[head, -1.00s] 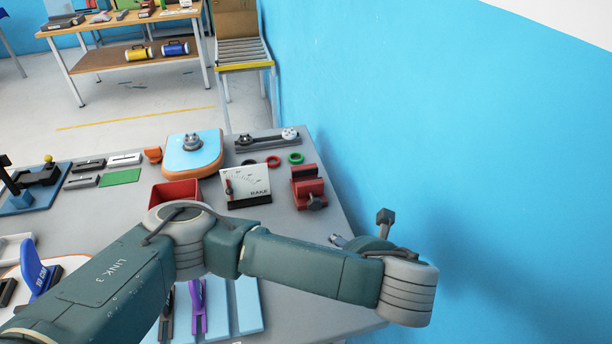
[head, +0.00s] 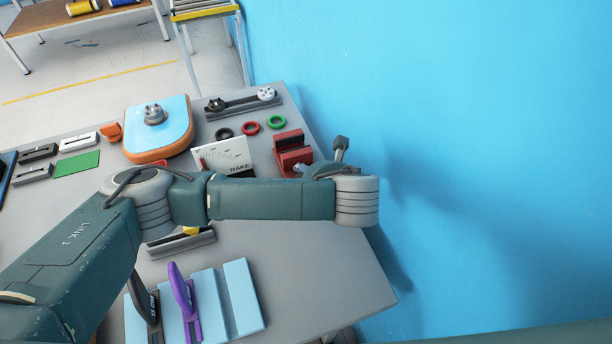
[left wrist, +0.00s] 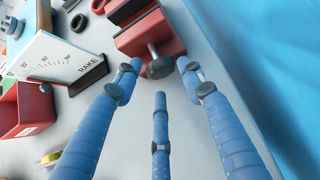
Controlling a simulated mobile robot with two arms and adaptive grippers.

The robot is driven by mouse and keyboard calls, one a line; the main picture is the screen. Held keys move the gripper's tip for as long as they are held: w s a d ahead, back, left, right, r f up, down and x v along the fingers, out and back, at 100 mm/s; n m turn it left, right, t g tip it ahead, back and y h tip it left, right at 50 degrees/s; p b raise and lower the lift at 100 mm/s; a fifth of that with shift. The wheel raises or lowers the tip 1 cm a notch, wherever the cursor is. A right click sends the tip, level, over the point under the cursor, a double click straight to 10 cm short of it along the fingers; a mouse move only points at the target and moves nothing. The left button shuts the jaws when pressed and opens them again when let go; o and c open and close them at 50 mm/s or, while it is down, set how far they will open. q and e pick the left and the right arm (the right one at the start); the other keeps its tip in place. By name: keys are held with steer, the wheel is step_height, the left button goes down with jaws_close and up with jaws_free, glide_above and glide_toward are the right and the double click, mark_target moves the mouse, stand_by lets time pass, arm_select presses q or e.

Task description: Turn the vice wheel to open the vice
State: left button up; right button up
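The red vice (head: 289,140) stands near the right edge of the grey table in the head view, with its front hidden behind my left wrist. In the left wrist view the vice (left wrist: 150,35) is at the top middle, and its dark wheel (left wrist: 159,68) points toward my fingers. My left gripper (left wrist: 160,78) has three blue fingers, spread apart and empty. Two fingertips are on either side of the wheel in the picture and the third is below it. I cannot tell whether any finger touches the wheel. My right gripper is not in view.
The RAKE gauge (head: 221,155) stands left of the vice, with a red box (left wrist: 32,110) near it. Black, red and green rings (head: 277,122) lie behind. A blue wall (head: 480,150) rises close on the right. The table's front right is clear.

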arm_select(q)
steer(key=shift+x, duration=1.4)
steer(key=c, duration=0.9)
steer(key=shift+a+r+h+p, duration=0.15)
steer(key=shift+h+p, duration=0.25)
steer(key=shift+p, duration=0.3)
steer(key=shift+a+n+t+h+p, duration=0.1)
steer(key=shift+n+t+h+p, duration=0.25)
steer(key=shift+n+h, duration=0.3)
steer(key=o, duration=0.9)
